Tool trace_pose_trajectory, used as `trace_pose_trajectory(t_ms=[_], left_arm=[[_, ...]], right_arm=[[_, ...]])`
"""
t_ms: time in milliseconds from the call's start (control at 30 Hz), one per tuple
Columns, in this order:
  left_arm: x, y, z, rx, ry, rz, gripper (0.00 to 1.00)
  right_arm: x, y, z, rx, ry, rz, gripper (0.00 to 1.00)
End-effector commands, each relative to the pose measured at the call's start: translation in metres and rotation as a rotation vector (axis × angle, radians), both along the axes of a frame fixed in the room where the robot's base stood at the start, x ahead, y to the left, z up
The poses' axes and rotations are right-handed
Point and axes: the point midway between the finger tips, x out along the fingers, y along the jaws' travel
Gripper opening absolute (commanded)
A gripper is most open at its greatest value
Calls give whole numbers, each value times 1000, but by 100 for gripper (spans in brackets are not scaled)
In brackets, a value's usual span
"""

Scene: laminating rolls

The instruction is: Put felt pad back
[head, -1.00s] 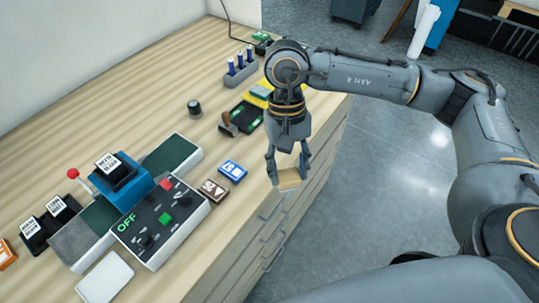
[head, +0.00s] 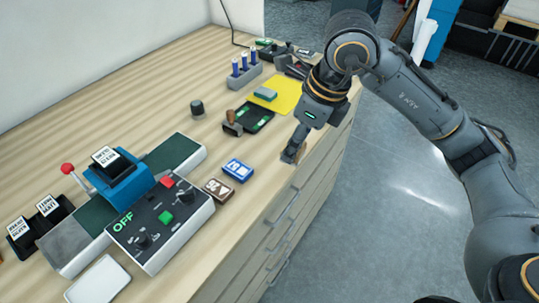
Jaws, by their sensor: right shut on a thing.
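My right gripper (head: 293,152) is at the front edge of the wooden bench and points down. It is shut on the felt pad, a small tan flat piece. From this angle the fingers hide nearly all of the pad, and I cannot tell whether it touches the bench. My left gripper is not in view.
A black tray with green (head: 254,117) and a wooden-handled stamp (head: 232,122) lie left of the gripper. A yellow sheet (head: 285,92) bears a green-grey block (head: 265,93). Blue (head: 237,169) and brown (head: 217,189) blocks sit by the control box (head: 162,219).

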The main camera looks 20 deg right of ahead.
Motion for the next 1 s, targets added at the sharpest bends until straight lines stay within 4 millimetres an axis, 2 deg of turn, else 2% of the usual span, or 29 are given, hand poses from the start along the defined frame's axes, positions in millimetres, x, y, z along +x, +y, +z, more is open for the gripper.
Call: trace_pose_trajectory(t_ms=[200,367,600,800,1000], left_arm=[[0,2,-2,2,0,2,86],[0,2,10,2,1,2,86],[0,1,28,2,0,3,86],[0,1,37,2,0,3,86],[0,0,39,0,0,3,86]], right_arm=[[8,-1,0,2,2,-130,17],[38,1,-11,2,9,-138,17],[96,3,-37,1,7,-137,17],[125,5,-76,1,6,-136,17],[137,5,-91,1,2,-132,17]])
